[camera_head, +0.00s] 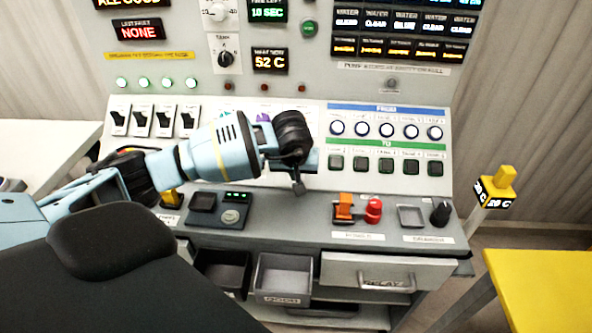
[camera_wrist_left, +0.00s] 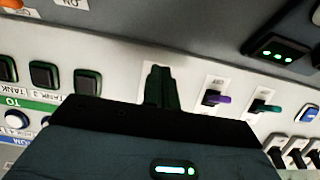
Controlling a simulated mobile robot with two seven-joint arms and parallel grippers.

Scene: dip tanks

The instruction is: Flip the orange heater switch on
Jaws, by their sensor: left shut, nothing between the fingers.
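My left gripper (camera_head: 298,187) reaches in from the left, in front of the upright panel (camera_head: 315,112). Its fingers are shut and empty. In the left wrist view the dark fingertips (camera_wrist_left: 158,85) stand over a white switch plate, and any lever behind them is hidden. A purple lever (camera_wrist_left: 217,98), a green lever (camera_wrist_left: 264,106) and a blue switch (camera_wrist_left: 308,113) follow to the right in that view. I see no orange lever in this row. An orange control (camera_head: 343,207) sits on the lower desk beside a red knob (camera_head: 373,210). My right gripper is not in view.
Round blue-ringed buttons (camera_head: 386,130) and square dark green buttons (camera_head: 385,164) lie right of the gripper. Open bins (camera_head: 285,292) and a drawer (camera_head: 388,272) are below. A yellow table (camera_head: 545,285) stands at the right.

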